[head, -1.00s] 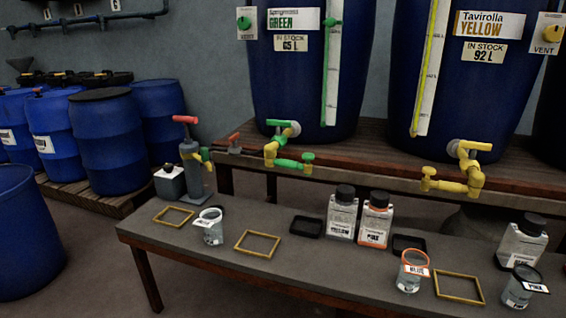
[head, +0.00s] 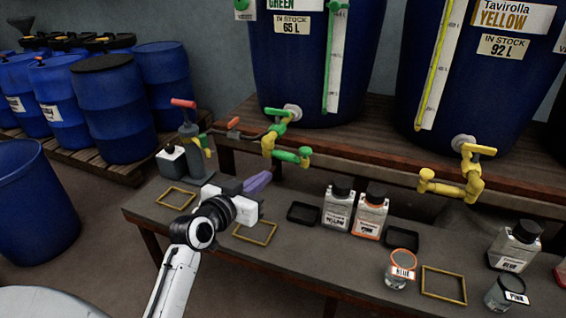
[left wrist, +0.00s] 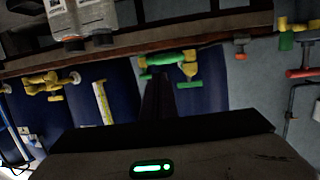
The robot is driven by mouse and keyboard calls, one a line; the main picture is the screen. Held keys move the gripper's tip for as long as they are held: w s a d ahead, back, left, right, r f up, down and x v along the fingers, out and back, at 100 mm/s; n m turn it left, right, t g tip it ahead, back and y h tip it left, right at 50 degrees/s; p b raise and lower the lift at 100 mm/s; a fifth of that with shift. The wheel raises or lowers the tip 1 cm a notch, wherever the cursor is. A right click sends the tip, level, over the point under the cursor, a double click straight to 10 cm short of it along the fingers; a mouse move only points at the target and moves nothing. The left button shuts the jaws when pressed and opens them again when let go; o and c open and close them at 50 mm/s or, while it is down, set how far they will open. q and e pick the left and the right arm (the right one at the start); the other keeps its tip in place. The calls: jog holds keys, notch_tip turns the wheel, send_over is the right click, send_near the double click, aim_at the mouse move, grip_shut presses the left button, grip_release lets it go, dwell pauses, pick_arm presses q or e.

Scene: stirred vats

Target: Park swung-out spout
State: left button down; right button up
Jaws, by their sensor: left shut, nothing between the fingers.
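The green vat's tap (head: 277,118) has a jointed green and yellow spout (head: 290,154) that reaches to the right, in front of the shelf edge. The yellow vat's tap (head: 478,151) has a yellow spout (head: 448,187) that reaches to the left. My left gripper (head: 262,179) is shut and empty, its purple fingers below and left of the green spout's end, apart from it. In the left wrist view, the dark fingers (left wrist: 157,95) point toward the green spout (left wrist: 160,59), and the yellow spout (left wrist: 45,84) shows further left. My right gripper is not in view.
The bench holds wooden frames (head: 176,197), black trays (head: 303,213), a white-labelled bottle (head: 337,209), an orange-trimmed bottle (head: 370,214) and labelled cups (head: 399,270). A grey pump with a red handle (head: 186,104) stands left of the green tap. The shelf edge (head: 350,161) runs behind.

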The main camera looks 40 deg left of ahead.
pick_arm(q)
jog(key=b, duration=0.2)
send_near(289, 160)
jog(key=x, duration=0.5)
jog(key=shift+w+f, duration=0.1)
jog(key=shift+w, duration=0.05)
jog(key=shift+w+f, duration=0.1)
jog(key=shift+w, duration=0.5)
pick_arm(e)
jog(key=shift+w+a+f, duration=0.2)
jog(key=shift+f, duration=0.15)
